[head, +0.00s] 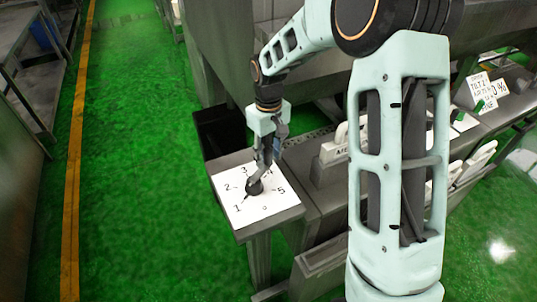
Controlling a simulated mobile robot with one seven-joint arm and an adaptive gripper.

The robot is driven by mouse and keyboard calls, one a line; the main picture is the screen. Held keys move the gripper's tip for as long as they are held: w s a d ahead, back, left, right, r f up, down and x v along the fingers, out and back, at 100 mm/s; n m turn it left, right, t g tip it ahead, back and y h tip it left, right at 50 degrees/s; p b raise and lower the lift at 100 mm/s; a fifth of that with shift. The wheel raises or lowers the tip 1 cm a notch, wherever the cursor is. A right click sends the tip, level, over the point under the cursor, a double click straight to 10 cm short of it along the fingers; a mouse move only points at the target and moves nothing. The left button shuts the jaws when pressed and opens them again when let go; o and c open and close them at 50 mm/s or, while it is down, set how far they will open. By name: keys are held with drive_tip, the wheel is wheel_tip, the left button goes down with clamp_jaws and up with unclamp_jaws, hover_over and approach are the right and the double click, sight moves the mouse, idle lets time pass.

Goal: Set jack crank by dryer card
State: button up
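The jack crank (254,187) is a small dark knob at the centre of a white dial plate (262,207) on a grey pedestal. The numbers 1, 2, 3 and 5 show around it; the spot between 3 and 5 is partly behind my gripper. My gripper (258,178) points down over the plate, its fingertips at or just above the crank. I cannot tell whether the fingers hold it, or exactly where the crank points. The dryer card (482,91) stands at the upper right, white with black print; "TILT 2" and a % figure seem readable, the rest is unclear.
A grey machine frame (318,210) stands right of the pedestal, with a white sign (333,150) partly hidden by my arm. Grey benches (28,70) line the left. The green floor (135,150) between the yellow line and the pedestal is clear.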

drive_tip(key=shift+c, duration=0.7)
clamp_jaws()
drive_tip(key=shift+s+d+m, duration=0.1)
drive_tip(key=shift+m, duration=0.2)
drive_tip(key=shift+s+d+m+b, duration=0.35)
drive_tip(key=shift+m+b, duration=0.35)
drive_tip(key=shift+m, duration=0.1)
drive_tip(key=s+m+b, duration=0.1)
drive_tip(key=s+d+m, duration=0.1)
drive_tip(key=m, duration=0.1)
drive_tip(key=shift+m+b, duration=0.3)
drive_tip(key=shift+b, duration=0.05)
drive_tip(key=m, duration=0.1)
drive_tip(key=s+m+b, duration=0.1)
drive_tip(key=shift+s+d+m, duration=0.2)
drive_tip(key=shift+m, duration=0.1)
drive_tip(key=shift+s+m+b, duration=0.2)
drive_tip(key=shift+s+m, duration=0.35)
drive_tip(key=shift+m, duration=0.35)
drive_tip(key=shift+s+m+b, duration=0.15)
drive_tip(key=shift+s+m, duration=0.35)
drive_tip(key=shift+m, duration=0.4)
